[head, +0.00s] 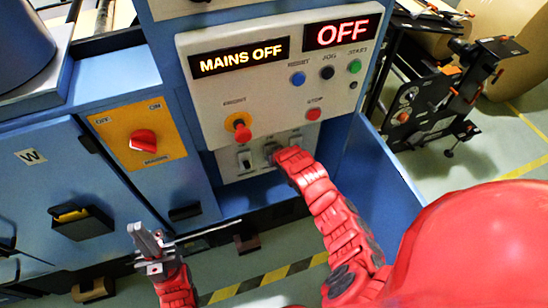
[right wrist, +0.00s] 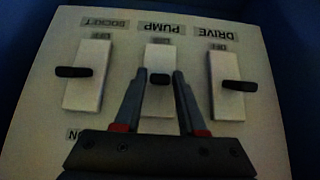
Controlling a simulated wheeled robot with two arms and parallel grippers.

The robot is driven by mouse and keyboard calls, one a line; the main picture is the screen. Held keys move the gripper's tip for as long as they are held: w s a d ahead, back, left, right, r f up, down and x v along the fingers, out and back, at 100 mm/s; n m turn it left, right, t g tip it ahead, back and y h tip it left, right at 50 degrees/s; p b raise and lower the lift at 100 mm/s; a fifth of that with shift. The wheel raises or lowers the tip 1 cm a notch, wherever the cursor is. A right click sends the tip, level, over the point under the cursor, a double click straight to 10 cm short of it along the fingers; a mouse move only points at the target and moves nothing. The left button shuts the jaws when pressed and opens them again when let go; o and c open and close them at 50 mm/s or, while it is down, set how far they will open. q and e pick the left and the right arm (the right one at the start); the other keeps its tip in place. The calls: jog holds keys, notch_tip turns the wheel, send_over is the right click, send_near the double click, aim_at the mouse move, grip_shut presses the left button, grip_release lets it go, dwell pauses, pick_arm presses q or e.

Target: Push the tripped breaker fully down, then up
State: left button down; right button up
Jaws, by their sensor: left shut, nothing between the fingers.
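A pale breaker panel (head: 230,172) sits low on the blue cabinet, and the right wrist view shows it upside down. It has a SOCKET breaker (right wrist: 86,95), a PUMP breaker (right wrist: 159,55) and a DRIVE breaker (right wrist: 227,104), each with a dark lever. The levers look near mid-height; which one is tripped I cannot tell. My right gripper (right wrist: 160,74) is open, its fingertips either side of the PUMP lever (right wrist: 159,80); contact is unclear. In the head view my right arm partly hides the panel. My left gripper (head: 147,238) is shut and empty, low in front of the cabinet.
Above the breakers, displays read MAINS OFF (head: 238,57) and OFF (head: 343,31). A red knob (head: 240,128) and several buttons stick out there. A red rotary switch (head: 143,141) is on a yellow plate at left. A blue side wall (head: 388,185) stands right of the breakers.

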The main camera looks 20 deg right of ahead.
jog(key=shift+o, duration=1)
jog(key=shift+f, duration=0.1)
jog(key=shift+s, duration=0.1)
jog(key=shift+s+d, duration=0.1)
jog(key=shift+s, duration=0.05)
jog(key=b+v, duration=0.1)
jog(key=v, duration=1.6)
